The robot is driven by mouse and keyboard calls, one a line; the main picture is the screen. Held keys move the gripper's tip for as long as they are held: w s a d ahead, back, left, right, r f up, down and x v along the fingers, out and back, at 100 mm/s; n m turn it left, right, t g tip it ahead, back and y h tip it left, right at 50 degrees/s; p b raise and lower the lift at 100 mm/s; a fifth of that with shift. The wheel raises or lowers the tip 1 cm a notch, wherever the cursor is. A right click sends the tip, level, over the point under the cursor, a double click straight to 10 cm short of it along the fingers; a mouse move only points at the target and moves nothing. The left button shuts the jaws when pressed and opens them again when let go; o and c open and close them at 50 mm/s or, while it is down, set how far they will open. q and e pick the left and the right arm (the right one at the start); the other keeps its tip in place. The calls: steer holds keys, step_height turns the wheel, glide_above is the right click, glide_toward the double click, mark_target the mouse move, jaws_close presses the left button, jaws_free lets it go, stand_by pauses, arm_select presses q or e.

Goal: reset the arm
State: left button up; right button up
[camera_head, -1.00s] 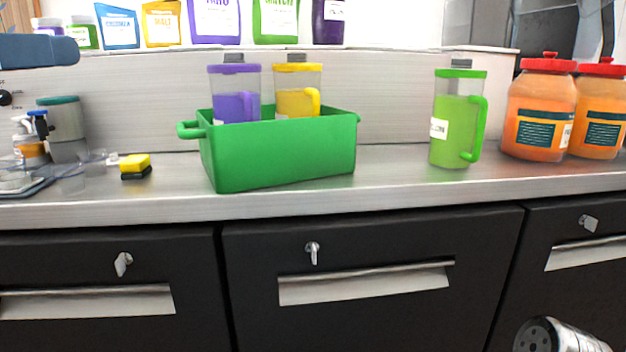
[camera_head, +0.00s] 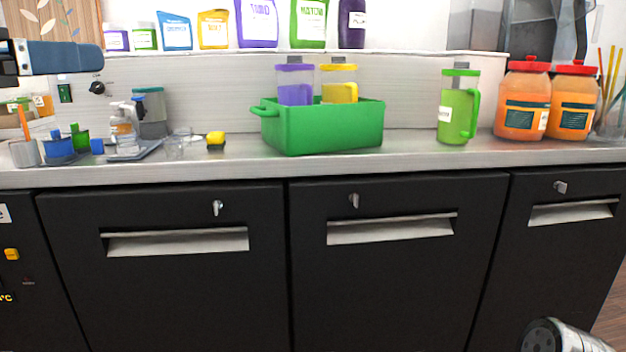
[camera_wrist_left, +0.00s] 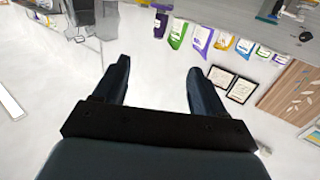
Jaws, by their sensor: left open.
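My left gripper (camera_head: 62,58) shows at the upper left edge of the head view, a dark blue finger on a black base, raised above the counter and apart from everything on it. In the left wrist view its two fingers (camera_wrist_left: 158,66) are spread wide with nothing between them. A white and dark rounded part at the lower right of the head view seems to be my own body. My right gripper is not in view.
A green bin (camera_head: 322,130) with purple and yellow pitchers stands on the counter. A green pitcher (camera_head: 458,108) and orange jars (camera_head: 522,105) stand right of it. Cups and a soap bottle (camera_head: 124,128) stand left. Colored bags (camera_head: 214,30) line the shelf above.

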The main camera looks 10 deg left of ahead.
arm_select(q)
steer(key=w+d+f+g+y, duration=0.1)
steer(key=w+d+f+g, duration=0.1)
steer(key=w+d+f, duration=0.6)
steer(key=w+d+f+g, duration=0.2)
steer(key=w+d+f, duration=0.1)
steer(key=w+f, duration=0.85)
steer(key=w+d+f+n+g, duration=0.1)
steer(key=w+d+f+g, duration=0.15)
steer(key=f, duration=0.95)
steer(key=w+d+f+g, duration=0.1)
steer(key=w+d+f, duration=0.2)
steer(key=f, duration=0.9)
steer(key=s+d+f+n+g, duration=0.1)
steer(key=s+f+g, duration=0.15)
steer(key=f, duration=0.95)
steer(key=s+d+f+n+g, duration=0.15)
steer(key=s+f, duration=0.25)
steer(key=f, duration=0.8)
steer(key=s+d+f+n+g, duration=0.1)
steer(key=s+f+g, duration=0.4)
steer(key=s+f, duration=1.3)
steer(key=s, duration=0.4)
steer(key=shift+d+n, duration=0.3)
steer(key=shift+n, duration=0.05)
steer(key=shift+s+f, duration=0.1)
